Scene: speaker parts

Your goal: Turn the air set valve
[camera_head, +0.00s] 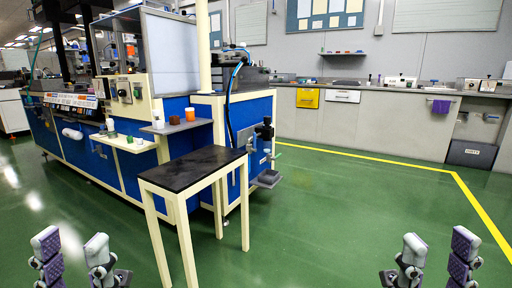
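A small black fitting (265,130), which looks like the air set valve, is mounted on the right end of the blue machine, beside a dark hose. It is small and its handle position cannot be made out. My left gripper (72,256) is at the bottom left of the head view, fingers apart and empty. My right gripper (437,258) is at the bottom right, also with fingers apart and empty. Both grippers are in the foreground, well short of the fitting and touching nothing.
A black-topped table (193,168) with cream legs stands in front of the machine (178,140), left of the fitting. A dark pedal-like part (267,179) sticks out low. Green floor (330,220) is clear at centre and right. A grey counter (370,120) lines the back.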

